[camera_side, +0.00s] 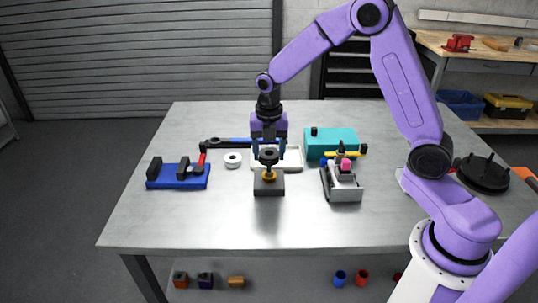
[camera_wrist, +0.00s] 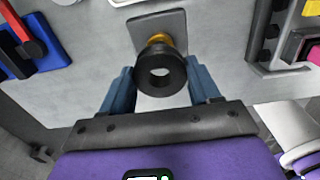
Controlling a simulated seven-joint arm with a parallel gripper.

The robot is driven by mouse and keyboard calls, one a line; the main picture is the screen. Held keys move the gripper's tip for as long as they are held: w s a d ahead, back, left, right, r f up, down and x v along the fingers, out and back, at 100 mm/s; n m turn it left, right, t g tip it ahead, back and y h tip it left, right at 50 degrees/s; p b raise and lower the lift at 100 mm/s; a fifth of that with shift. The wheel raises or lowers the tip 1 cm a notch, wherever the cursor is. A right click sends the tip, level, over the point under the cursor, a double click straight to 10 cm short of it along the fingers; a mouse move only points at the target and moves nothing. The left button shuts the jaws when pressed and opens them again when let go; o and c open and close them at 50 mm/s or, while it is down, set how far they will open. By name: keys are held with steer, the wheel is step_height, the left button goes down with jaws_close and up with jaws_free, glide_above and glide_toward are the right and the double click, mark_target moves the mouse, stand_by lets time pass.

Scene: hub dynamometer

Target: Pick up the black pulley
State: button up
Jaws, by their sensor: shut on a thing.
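The black pulley (camera_side: 269,156) is a dark ring with a hole in its middle. It is between the blue fingers of my gripper (camera_side: 269,149), which is shut on it. The wrist view also shows the pulley (camera_wrist: 143,82) between the fingertips of my gripper (camera_wrist: 161,76). A gold hub (camera_side: 268,175) stands on a grey block (camera_side: 268,189) directly below the pulley. In the wrist view the pulley partly hides the gold hub (camera_wrist: 160,39). I cannot tell whether the pulley touches the hub or hangs just above it.
A blue fixture (camera_side: 160,184) stands left, with a white ring (camera_side: 233,160) between it and the block. Behind are a white tray (camera_side: 291,165) and a teal box (camera_side: 334,137). A grey device (camera_side: 345,193) stands close on the right. The table front is clear.

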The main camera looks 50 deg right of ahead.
steer(key=shift+r, duration=1.4)
steer(key=shift+d, duration=0.1)
